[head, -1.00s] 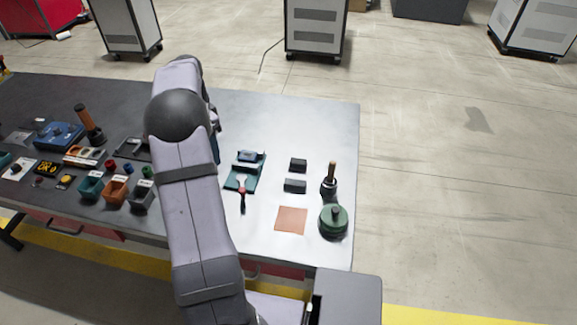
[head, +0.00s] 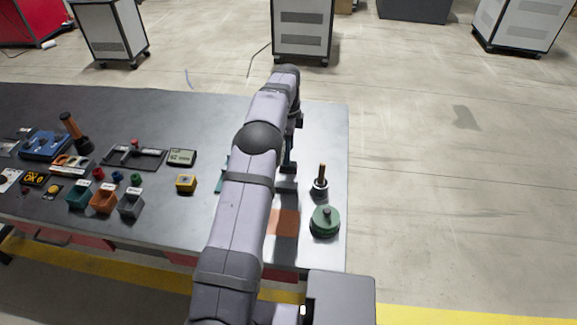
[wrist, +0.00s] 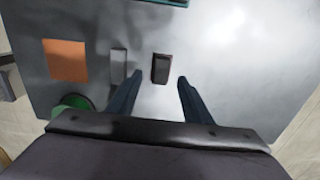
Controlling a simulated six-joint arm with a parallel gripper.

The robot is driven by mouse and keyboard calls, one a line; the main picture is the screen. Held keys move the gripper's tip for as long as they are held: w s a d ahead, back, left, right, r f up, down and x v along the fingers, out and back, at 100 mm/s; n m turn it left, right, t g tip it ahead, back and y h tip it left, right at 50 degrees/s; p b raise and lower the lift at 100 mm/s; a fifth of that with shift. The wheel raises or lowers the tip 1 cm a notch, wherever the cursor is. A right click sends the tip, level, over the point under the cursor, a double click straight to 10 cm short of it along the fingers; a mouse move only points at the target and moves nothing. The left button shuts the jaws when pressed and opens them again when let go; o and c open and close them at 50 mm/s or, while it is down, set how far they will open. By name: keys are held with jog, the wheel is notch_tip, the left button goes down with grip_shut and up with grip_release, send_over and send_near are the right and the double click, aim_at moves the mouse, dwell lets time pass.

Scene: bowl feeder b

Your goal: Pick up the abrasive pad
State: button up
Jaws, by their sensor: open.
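My gripper (wrist: 160,86) is open and empty, pointing down above the right part of the table. In the wrist view a small dark block (wrist: 161,68) lies flat between the lines of the fingers, a little beyond the tips. A lighter grey block (wrist: 118,68) lies to its left, beside the left finger. I cannot tell for certain which small block is the abrasive pad. An orange-brown square (wrist: 65,60) lies flat farther left. In the head view my gripper (head: 289,154) is partly hidden by my arm, which also covers part of the orange-brown square (head: 286,222).
A green round container (head: 325,221) and an upright brown-handled tool (head: 321,181) stand near the table's right edge. A yellow-topped box (head: 186,183) and small bins (head: 104,201) stand to the left. The far right table corner is clear.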

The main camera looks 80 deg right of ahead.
jog(key=shift+f+p, duration=1.25)
jog(key=shift+f, duration=1.45)
jog(key=shift+d, duration=0.1)
jog(key=c, duration=1)
